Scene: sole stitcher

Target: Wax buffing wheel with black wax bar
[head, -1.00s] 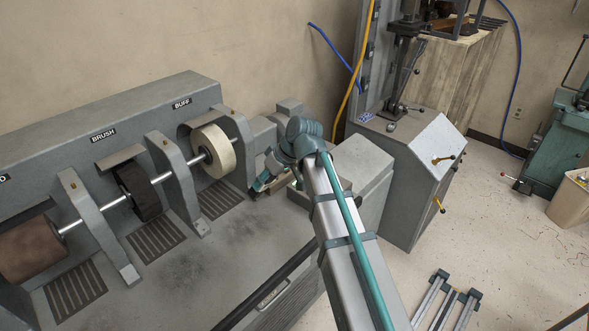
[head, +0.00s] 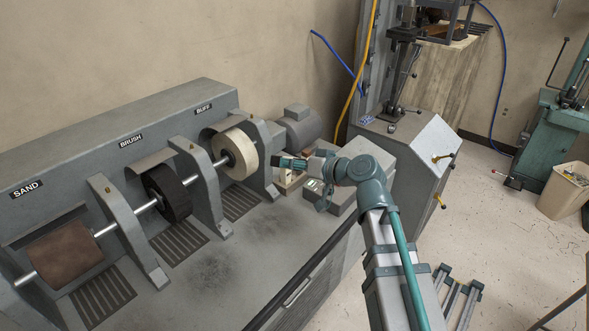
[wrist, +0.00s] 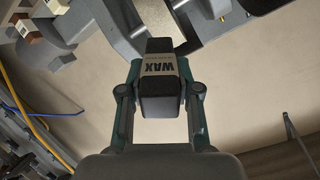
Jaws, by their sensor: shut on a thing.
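The cream buffing wheel (head: 235,155) sits on the shaft under the BUFF label, between two grey supports. The black wax bar (wrist: 160,95), with a pale band reading WAX, is clamped between the two fingers of my gripper (wrist: 160,103). In the head view my gripper (head: 287,161) is raised to the right of the wheel, beyond the right support, and points left. It is apart from the wheel. The bar is small and dark there and hard to separate from the fingers.
The brush wheel (head: 168,193) and brown sanding drum (head: 65,255) share the shaft to the left. A grey support (head: 262,160) stands between my gripper and the buffing wheel. A small holder with pale blocks (head: 288,182) lies below my gripper. A grey motor (head: 302,125) stands behind.

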